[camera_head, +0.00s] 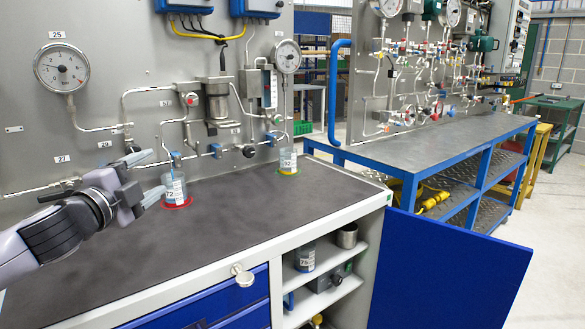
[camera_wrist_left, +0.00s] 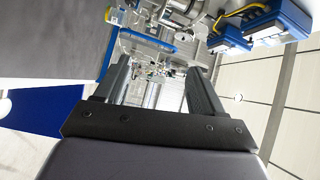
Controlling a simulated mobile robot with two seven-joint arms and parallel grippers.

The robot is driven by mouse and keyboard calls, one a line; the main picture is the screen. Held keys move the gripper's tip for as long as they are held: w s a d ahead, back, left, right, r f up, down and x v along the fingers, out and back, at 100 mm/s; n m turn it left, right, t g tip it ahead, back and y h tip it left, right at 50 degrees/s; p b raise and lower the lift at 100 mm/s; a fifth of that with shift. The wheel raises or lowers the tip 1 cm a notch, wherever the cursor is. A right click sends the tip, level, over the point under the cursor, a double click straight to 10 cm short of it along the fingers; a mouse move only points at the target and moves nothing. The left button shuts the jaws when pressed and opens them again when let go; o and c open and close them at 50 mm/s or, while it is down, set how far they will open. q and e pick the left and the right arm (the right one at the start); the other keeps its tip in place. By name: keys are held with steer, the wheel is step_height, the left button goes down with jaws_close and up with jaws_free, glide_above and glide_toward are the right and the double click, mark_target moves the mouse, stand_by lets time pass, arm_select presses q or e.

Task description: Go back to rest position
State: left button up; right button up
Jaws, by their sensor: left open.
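My left gripper (camera_head: 147,177) comes in from the left over the grey bench top (camera_head: 235,221) in the head view. Its jaws are open and empty, pointing right toward the bottle labelled 72 (camera_head: 174,187). That bottle stands upright on a red ring by the panel. The fingers look close to it in the picture, but I cannot tell the exact gap. In the left wrist view the two fingers of the left gripper (camera_wrist_left: 158,88) are spread with nothing between them. My right gripper is not in view.
A gauge panel (camera_head: 140,95) with pipes and valves rises behind the bench. An open blue door (camera_head: 450,268) juts out beside shelves holding a bottle labelled 75 (camera_head: 305,257). The bench's front middle is clear.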

arm_select(q)
steer(key=s+d+f+n+g+h+p, duration=0.1)
steer(key=s+d+f+n, duration=0.2)
steer(key=f, duration=0.4)
steer(key=s+d+f+n+g, duration=0.1)
steer(key=s+d+f, duration=0.35)
steer(key=f, duration=0.35)
steer(key=s+d+f+n+g+h+p, duration=0.1)
steer(key=s+d+f+n+g, duration=0.2)
steer(key=f, duration=0.4)
steer(key=s+a+f+n+g+y, duration=0.1)
steer(key=s+f+n, duration=0.3)
steer(key=s+f, duration=0.5)
steer(key=s+a+f+n+g+y+p, duration=0.1)
steer(key=s+a+f+n+y, duration=0.2)
steer(key=s+f, duration=0.7)
steer(key=s+n, duration=0.2)
steer(key=s, duration=0.1)
steer(key=shift+s, duration=0.3)
steer(key=c, duration=0.5)
steer(key=shift+w+d, duration=0.1)
